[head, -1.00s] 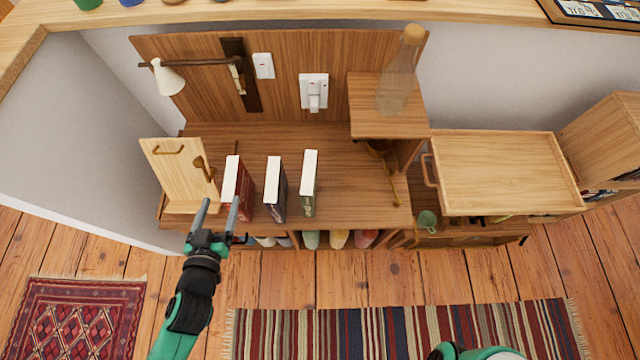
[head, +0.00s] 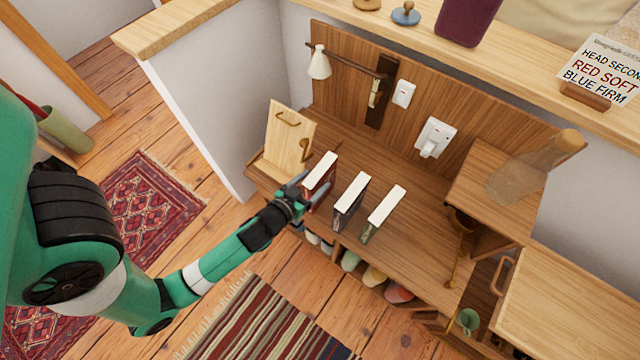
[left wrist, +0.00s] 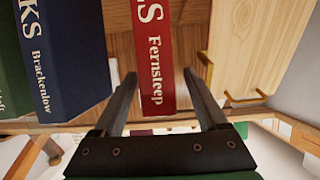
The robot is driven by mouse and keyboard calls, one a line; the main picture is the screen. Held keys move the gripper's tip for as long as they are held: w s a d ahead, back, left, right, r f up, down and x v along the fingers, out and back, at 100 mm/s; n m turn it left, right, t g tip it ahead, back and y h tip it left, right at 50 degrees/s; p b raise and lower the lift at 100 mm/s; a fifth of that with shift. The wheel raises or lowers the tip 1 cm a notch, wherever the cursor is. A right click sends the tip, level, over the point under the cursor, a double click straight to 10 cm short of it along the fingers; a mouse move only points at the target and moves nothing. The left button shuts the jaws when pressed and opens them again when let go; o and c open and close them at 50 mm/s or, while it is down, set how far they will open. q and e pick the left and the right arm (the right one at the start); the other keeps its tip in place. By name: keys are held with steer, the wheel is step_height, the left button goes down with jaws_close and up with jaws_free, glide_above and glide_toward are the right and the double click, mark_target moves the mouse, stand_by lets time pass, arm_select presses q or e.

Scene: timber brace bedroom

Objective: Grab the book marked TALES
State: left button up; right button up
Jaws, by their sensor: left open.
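Three upright books stand on the wooden desk: a red one (head: 320,173), a dark blue one (head: 350,197) and a green one (head: 382,211). In the left wrist view the red book (left wrist: 151,55) reads "Fernsteep", under a title of which only a final S shows. The blue book (left wrist: 62,60) reads "KS" and "Brackenlow". The green book (left wrist: 10,75) is mostly cut off. The full word TALES is not readable. My left gripper (head: 303,187) is open at the red book's near side, with its spine between the fingers (left wrist: 160,78) in the picture. My right gripper is out of view.
A light wooden stand (head: 288,138) with a handle is close left of the red book. A lamp (head: 318,63) hangs behind. The desk right of the green book is clear.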

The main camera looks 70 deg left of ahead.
arm_select(q)
steer(key=x, duration=0.3)
steer(key=shift+w+a, duration=0.2)
steer(key=shift+w, duration=0.1)
jaws_close()
stand_by(1.1)
